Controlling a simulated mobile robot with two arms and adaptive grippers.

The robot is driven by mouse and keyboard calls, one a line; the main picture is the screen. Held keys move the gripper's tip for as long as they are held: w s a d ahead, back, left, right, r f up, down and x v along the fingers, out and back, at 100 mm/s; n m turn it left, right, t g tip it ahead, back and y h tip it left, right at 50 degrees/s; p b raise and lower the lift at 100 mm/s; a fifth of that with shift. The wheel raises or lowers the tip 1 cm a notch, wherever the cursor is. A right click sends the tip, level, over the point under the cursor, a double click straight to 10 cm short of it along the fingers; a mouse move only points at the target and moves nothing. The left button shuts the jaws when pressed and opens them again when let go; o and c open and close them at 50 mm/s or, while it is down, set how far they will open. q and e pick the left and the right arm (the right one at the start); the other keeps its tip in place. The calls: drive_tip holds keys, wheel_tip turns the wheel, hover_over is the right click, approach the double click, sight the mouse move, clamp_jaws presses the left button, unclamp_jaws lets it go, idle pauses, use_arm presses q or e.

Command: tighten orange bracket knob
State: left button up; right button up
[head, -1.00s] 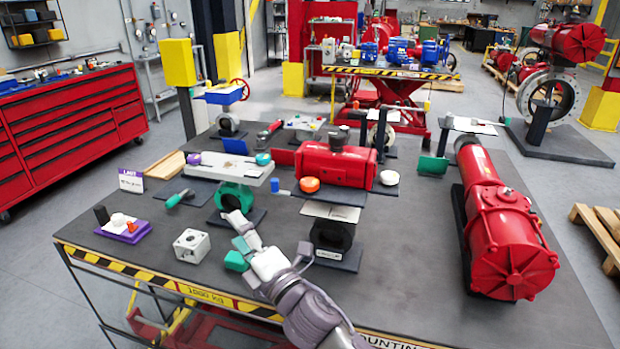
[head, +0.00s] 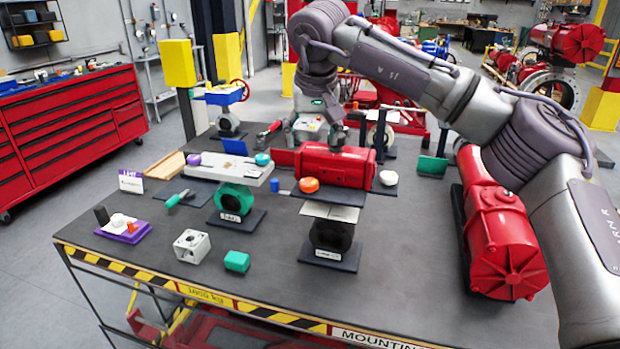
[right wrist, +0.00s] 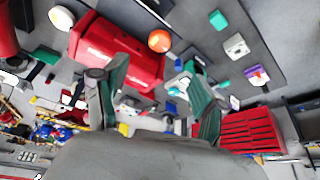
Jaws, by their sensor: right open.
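The orange knob (head: 309,185) is a round cap at the left front of the red actuator (head: 338,172), over a dark plate. It also shows in the right wrist view (right wrist: 159,40), ahead of and between the fingertips, with nothing touching it. My right gripper (head: 315,128) points down behind the red actuator, its fingers partly hidden. In the right wrist view my right gripper (right wrist: 155,65) has its two green-grey fingers spread and empty. My left gripper is not in view.
A white knob (head: 388,177) sits at the actuator's right end. A grey plate (head: 228,171) on a green ring (head: 236,200) stands to the left. A large red cylinder (head: 505,240) is at the right. A green block (head: 237,261) and a white cube (head: 192,245) lie at the front.

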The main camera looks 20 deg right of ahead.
sight(309, 182)
drive_tip(key=p+x, duration=0.4)
drive_tip(key=x, duration=0.9)
drive_tip(key=shift+w+d+f, duration=0.1)
drive_tip(key=shift+f, duration=0.25)
drive_tip(key=c, duration=1.1)
drive_tip(key=shift+c, duration=0.2)
